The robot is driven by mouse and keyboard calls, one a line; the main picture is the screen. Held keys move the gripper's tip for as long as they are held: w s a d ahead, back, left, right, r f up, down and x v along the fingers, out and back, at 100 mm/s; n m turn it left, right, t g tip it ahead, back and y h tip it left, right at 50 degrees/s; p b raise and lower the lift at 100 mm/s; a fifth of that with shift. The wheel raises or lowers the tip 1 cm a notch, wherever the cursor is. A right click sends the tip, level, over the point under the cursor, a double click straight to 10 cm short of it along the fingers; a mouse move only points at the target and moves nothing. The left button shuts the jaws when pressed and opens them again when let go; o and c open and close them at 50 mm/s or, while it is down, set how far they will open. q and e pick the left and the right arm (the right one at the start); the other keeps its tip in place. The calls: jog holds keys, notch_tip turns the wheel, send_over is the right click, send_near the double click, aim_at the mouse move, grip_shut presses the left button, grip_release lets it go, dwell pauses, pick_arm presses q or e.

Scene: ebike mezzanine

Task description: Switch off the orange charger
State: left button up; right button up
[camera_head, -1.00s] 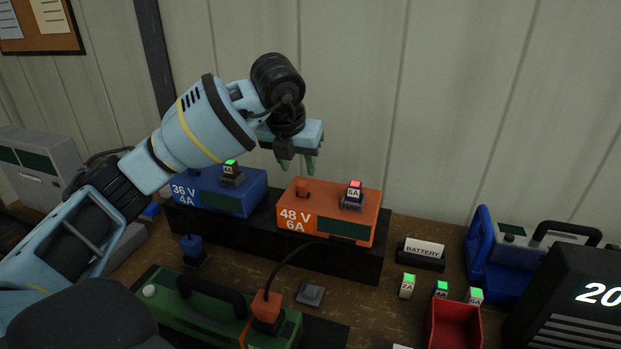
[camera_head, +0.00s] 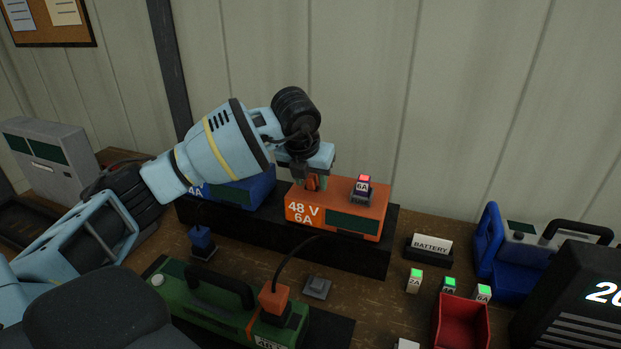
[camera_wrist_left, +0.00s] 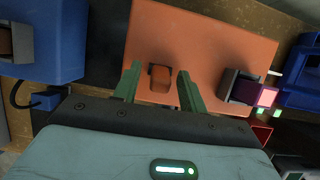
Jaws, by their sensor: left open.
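The orange charger (camera_head: 365,205), marked 48 V 6A, stands on a black riser on the bench. An orange switch knob (camera_wrist_left: 161,77) rises from its top; in the head view my gripper mostly hides it. A dark plug-in block with a white 6A label and a red-lit top (camera_head: 364,182) sits on the charger's right part. My left gripper (camera_head: 312,181) is low over the charger's left part. In the left wrist view its two green fingers are open, one on each side of the knob, with gaps visible. My right gripper is not in view.
A blue charger (camera_head: 248,189) stands close left, partly behind my arm. A green battery pack (camera_head: 205,316) with a corded orange plug (camera_head: 274,298) lies in front. A red bin (camera_head: 462,325), small green-topped blocks and a BATTERY sign (camera_head: 430,246) are at right.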

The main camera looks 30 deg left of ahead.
pick_arm(q)
grip_shut()
jog(key=shift+s+t, duration=0.2)
jog(key=shift+t, duration=0.4)
grip_release()
jog(key=v, duration=0.7)
jog(key=shift+s+d+r+p, duration=0.2)
jog(key=shift+s+r+p, duration=0.05)
jog(key=shift+r+p, duration=0.1)
